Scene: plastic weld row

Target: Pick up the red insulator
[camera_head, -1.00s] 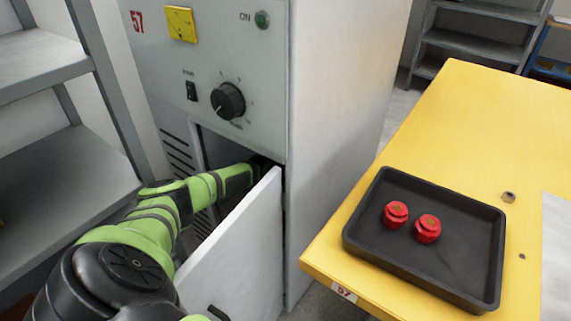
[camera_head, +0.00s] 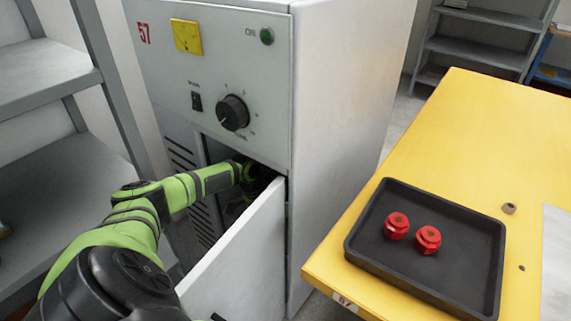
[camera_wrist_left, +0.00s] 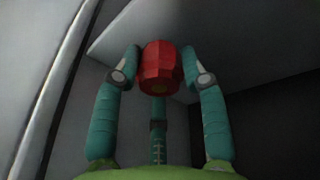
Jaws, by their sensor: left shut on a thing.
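In the left wrist view a red insulator (camera_wrist_left: 159,68) sits between the fingertips of my left gripper (camera_wrist_left: 160,80), which is shut on it. The space around it is a dim grey cabinet interior. In the head view my left arm reaches into the open lower compartment of the grey cabinet (camera_head: 345,90), and the gripper itself is hidden there. Two more red insulators, one on the left (camera_head: 397,226) and one on the right (camera_head: 428,240), stand in a black tray (camera_head: 480,212). My right gripper is not in view.
The tray lies on a yellow table (camera_head: 470,120) right of the cabinet. The compartment's white door (camera_head: 243,262) stands open beside my arm. Grey shelves (camera_head: 45,65) are close on the left. The cabinet front has a black knob (camera_head: 232,112).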

